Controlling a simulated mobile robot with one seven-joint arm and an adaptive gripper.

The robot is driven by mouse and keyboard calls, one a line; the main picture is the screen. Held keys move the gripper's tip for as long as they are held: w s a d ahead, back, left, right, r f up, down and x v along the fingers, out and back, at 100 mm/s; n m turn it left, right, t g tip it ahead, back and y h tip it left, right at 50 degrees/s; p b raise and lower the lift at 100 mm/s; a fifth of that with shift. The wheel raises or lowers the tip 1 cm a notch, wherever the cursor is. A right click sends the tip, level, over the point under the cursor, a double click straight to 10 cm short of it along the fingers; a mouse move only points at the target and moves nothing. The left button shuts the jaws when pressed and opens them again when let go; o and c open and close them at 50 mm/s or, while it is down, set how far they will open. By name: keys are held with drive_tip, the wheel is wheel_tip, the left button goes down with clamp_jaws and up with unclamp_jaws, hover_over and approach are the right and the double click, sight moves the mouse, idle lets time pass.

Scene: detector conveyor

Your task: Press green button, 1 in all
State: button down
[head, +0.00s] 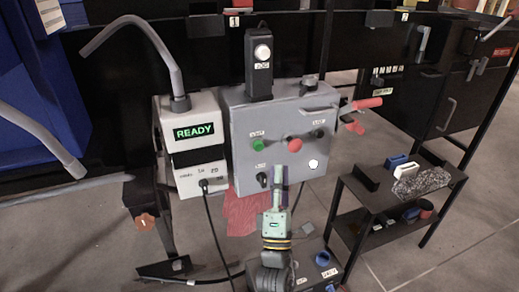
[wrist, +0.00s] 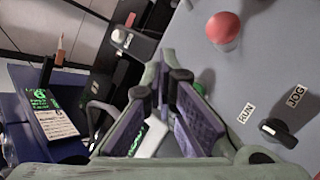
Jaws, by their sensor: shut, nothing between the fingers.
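The green button (head: 258,145) is on the upper left of a grey control box (head: 240,180), left of a red button (head: 295,145). My gripper (head: 280,168) is upright in front of the box's lower part, below and a little right of the green button in the head view. Its fingers are shut and empty. In the wrist view, my gripper (wrist: 160,85) is in the middle, with the red button (wrist: 223,28) above right. A small green patch (wrist: 198,88) shows behind the right finger; it may be the green button, mostly hidden.
A rotary switch (wrist: 278,132) with RUN and JOG labels is at the wrist view's lower right. A pale box with a READY display (head: 194,131) adjoins the control box's left. A red-handled lever (head: 366,104) juts out on the right. A black cart (head: 375,205) stands right.

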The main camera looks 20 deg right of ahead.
sight(259, 147)
drive_tip(key=w+b, duration=0.5)
drive_tip(key=w, duration=0.2)
drive_tip(key=shift+a+b, duration=0.2)
drive_tip(key=shift+b, duration=0.2)
drive_tip(key=shift+w, duration=0.15)
idle(1.0)
drive_tip(key=shift+w+b, duration=0.3)
drive_tip(key=shift+b, duration=0.45)
